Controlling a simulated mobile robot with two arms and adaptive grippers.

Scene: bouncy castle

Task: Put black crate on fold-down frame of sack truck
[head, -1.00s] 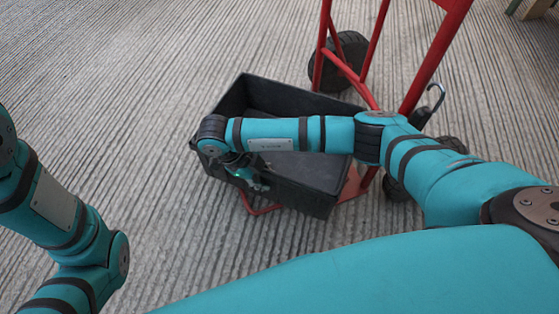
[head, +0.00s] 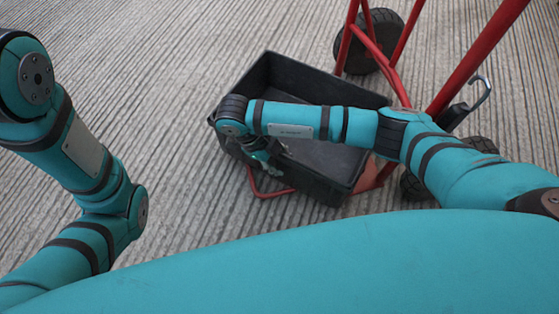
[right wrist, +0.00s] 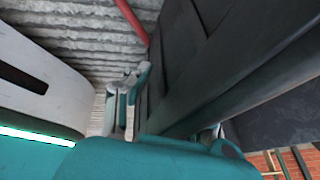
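The black crate (head: 335,190) is open-topped and empty as far as I can see, in the middle of the head view. It sits over the red fold-down frame (head: 268,194) of the sack truck (head: 474,62). Red tubing shows beyond its near left and right sides; I cannot tell whether its whole base rests on the frame. In the right wrist view, the fingers (right wrist: 168,118) lie on either side of the dark crate wall (right wrist: 245,70). My left gripper is out of view.
The sack truck's black wheels (head: 369,42) stand behind and right of the crate. A metal hook (head: 481,92) juts out near its right upright. The ribbed grey floor (head: 150,60) is clear to the left. My right forearm crosses above the crate.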

